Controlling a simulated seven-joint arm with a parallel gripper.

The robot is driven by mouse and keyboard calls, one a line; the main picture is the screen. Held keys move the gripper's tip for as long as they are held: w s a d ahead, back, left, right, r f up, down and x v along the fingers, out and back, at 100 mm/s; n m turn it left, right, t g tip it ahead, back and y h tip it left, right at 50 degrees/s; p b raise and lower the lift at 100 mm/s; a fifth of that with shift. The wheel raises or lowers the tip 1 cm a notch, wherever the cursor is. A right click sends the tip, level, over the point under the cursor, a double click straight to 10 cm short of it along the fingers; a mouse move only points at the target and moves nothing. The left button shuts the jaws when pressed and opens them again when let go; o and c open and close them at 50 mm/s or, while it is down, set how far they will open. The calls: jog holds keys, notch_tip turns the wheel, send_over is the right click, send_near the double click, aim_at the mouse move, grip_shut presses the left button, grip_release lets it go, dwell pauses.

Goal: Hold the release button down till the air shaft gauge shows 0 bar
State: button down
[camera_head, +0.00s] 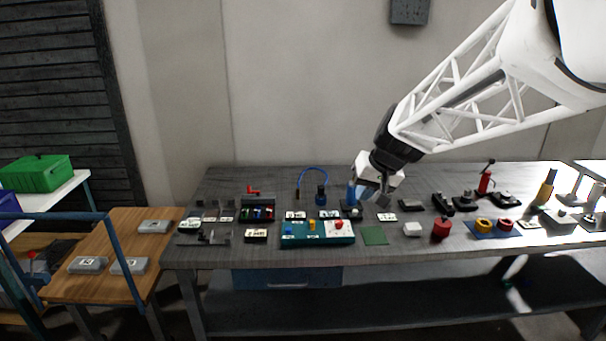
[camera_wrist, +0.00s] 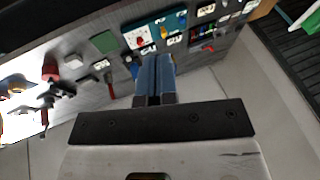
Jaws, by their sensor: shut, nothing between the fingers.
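My gripper (camera_head: 358,196) is above the middle of the bench in the head view, pointing down. In the wrist view its two blue fingers (camera_wrist: 155,72) are together with nothing between them. A teal panel (camera_head: 292,241) lies at the bench's front, left of my gripper, with blue, yellow and red parts on it. A red round part (camera_head: 338,225) sits on its white plate; it also shows in the wrist view (camera_wrist: 139,40). Small labelled items stand behind the panel. I cannot tell which part is the release button or the air shaft gauge, and no reading is legible.
A green square (camera_head: 374,236) lies right of the panel. A red cylinder (camera_head: 441,228) and a blue mat with rings (camera_head: 483,236) are farther right. A blue hose (camera_head: 313,170) arches at the back. A wooden table (camera_head: 108,278) stands at left.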

jog(key=w+d+f, duration=0.1)
jog(key=w+f, duration=0.2)
jog(key=w, duration=1.1)
jog(key=m+t+y, duration=0.2)
jog(key=t, duration=0.1)
send_over(355, 212)
notch_tip(355, 212, down, 17)
jog(key=shift+w+d+f+t, duration=0.3)
jog(key=shift+w+d+f, duration=0.15)
jog(key=shift+w, duration=0.1)
jog(key=shift+f, duration=0.1)
jog(key=shift+f, duration=4.2)
jog(key=shift+f, duration=0.2)
jog(key=shift+f, duration=0.25)
